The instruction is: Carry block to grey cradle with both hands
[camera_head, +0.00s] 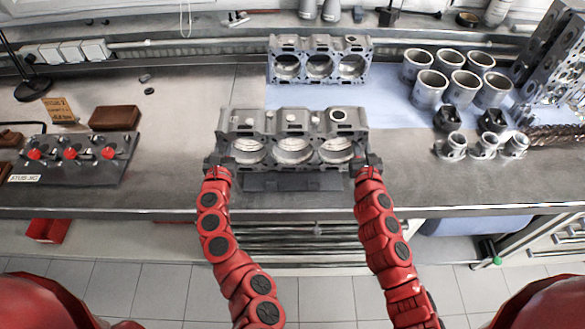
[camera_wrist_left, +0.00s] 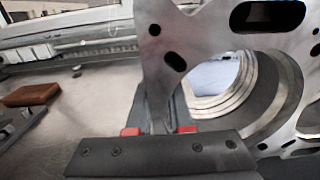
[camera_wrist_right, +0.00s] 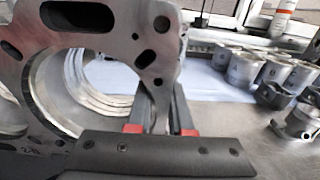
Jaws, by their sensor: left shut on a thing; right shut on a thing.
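A grey metal engine block (camera_head: 325,118) with three round bores facing me is at the front middle of the bench. My left gripper (camera_head: 216,163) is shut on its left end, and my right gripper (camera_head: 368,164) is shut on its right end. The block's edge lies between the red-marked fingers in the left wrist view (camera_wrist_left: 160,130) and right wrist view (camera_wrist_right: 160,130). A low dark grey piece (camera_head: 292,184), perhaps the cradle, shows just below the block near the bench's front edge. I cannot tell whether the block touches it.
A second, similar block (camera_head: 320,45) stands behind on the blue mat (camera_head: 385,108). Pistons (camera_head: 430,88) and a tall metal part (camera_head: 550,55) are at the right. A plate with red knobs (camera_head: 72,160) and a brown box (camera_head: 115,118) are at the left.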

